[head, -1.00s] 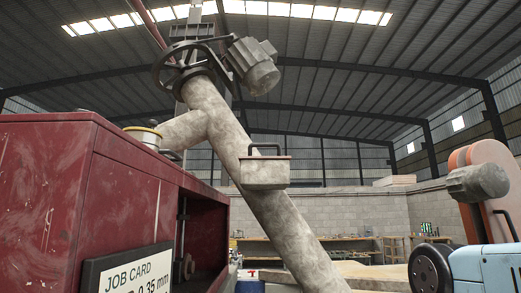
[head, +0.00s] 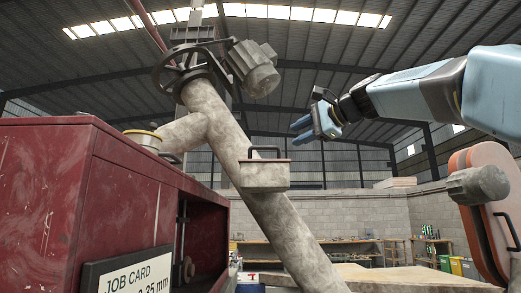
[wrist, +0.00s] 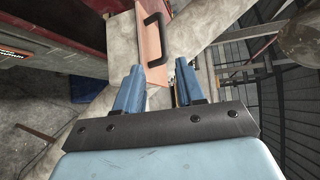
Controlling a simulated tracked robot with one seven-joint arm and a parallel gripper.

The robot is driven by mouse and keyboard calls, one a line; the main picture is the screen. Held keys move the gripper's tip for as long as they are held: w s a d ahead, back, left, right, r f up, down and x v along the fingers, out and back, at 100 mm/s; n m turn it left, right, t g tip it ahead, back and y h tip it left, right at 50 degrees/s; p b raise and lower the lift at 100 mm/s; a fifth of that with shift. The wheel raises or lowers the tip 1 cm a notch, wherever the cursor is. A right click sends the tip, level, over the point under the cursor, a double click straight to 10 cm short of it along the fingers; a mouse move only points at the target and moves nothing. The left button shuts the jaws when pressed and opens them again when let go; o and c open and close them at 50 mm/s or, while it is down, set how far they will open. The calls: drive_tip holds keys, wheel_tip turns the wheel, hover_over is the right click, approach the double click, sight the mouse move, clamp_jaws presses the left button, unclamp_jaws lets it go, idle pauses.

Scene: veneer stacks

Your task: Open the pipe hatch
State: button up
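The pipe hatch (head: 264,177) is a pale grey box on the side of the slanting pipe (head: 300,245) in the head view. Its lid looks shut, with a black handle (head: 266,149) standing on top. In the wrist view the lid (wrist: 149,62) is a flat tan-orange panel, and its dark handle (wrist: 156,36) lies beyond my fingertips. My gripper (head: 300,128) is at the upper right of the handle in the head view, fingers pointing left. It also shows in the wrist view (wrist: 158,68), where its two blue fingers stand apart with nothing between them.
A red cabinet (head: 45,200) with a job card (head: 130,275) fills the left. A handwheel (head: 190,65) and a motor (head: 252,68) sit atop the pipe. An orange machine (head: 490,215) stands at right. The air between my gripper and the hatch looks clear.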

sight(267, 147)
drive_tip(key=x, duration=1.3)
drive_tip(key=shift+w+a+r, duration=0.2)
drive_tip(key=shift+w+a, duration=0.05)
drive_tip(key=shift+a, duration=0.15)
drive_tip(key=shift+c, duration=0.3)
clamp_jaws()
